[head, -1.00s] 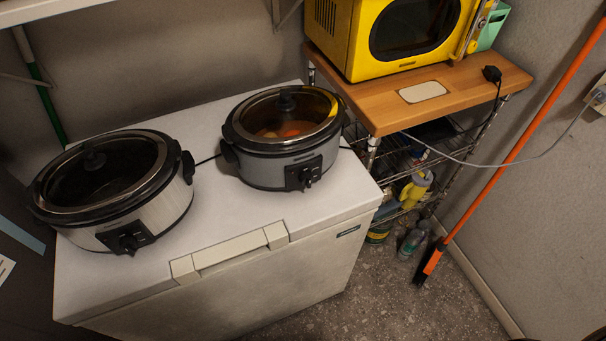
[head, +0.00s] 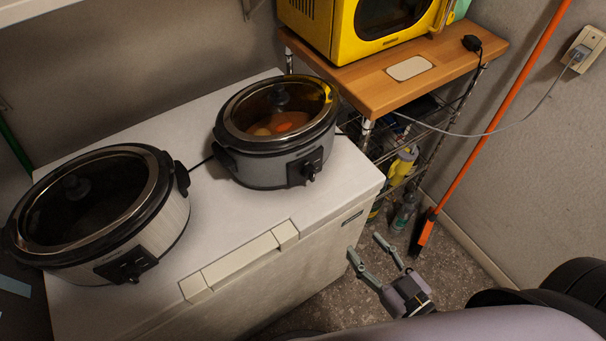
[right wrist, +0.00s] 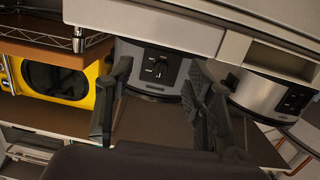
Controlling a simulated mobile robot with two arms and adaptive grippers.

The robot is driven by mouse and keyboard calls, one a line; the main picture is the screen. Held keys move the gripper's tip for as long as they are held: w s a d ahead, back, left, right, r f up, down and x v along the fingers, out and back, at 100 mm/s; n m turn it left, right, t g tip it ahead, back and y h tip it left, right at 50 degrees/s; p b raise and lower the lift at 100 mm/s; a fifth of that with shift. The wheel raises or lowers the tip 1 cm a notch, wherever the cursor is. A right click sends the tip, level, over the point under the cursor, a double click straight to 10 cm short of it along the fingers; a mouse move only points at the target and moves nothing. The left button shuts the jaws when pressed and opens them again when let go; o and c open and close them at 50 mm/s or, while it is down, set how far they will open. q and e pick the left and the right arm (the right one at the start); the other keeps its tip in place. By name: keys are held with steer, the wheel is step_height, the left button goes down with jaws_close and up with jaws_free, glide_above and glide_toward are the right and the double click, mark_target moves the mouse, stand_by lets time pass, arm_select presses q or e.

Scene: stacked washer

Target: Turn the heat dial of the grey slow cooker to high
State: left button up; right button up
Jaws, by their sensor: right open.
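The grey slow cooker (head: 262,172) stands on the white chest freezer, lid on, with orange food showing through the glass. Its heat dial (head: 311,172) is a black knob on a dark front panel; I cannot read its setting. In the right wrist view, which looks upside down, the dial (right wrist: 157,67) shows between my fingers. My right gripper (head: 366,247) is open and empty, in front of the freezer's right part, lower than the cooker and apart from the dial. My left gripper is not in view.
A second, silver slow cooker (head: 166,222) stands at the left on the freezer (head: 235,215), whose handle (head: 240,262) juts from the front edge. A yellow microwave (head: 330,35) sits on a wood-topped wire rack (head: 450,65) at right. An orange-handled broom (head: 500,130) leans behind my right gripper.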

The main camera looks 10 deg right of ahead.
steer(key=t+y, duration=0.1)
glide_toward(314, 178)
steer(key=p+x, duration=0.3)
steer(key=x, duration=0.5)
steer(key=shift+w+a+p, duration=0.1)
steer(key=shift+w+p, duration=0.1)
steer(key=shift+p, duration=0.15)
steer(key=shift+w+a, duration=0.2)
steer(key=shift+w, duration=0.3)
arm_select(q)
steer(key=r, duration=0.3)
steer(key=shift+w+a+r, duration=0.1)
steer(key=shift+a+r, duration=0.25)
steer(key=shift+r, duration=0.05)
arm_select(e)
steer(key=shift+c, duration=0.5)
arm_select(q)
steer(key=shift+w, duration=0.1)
arm_select(e)
jaws_close()
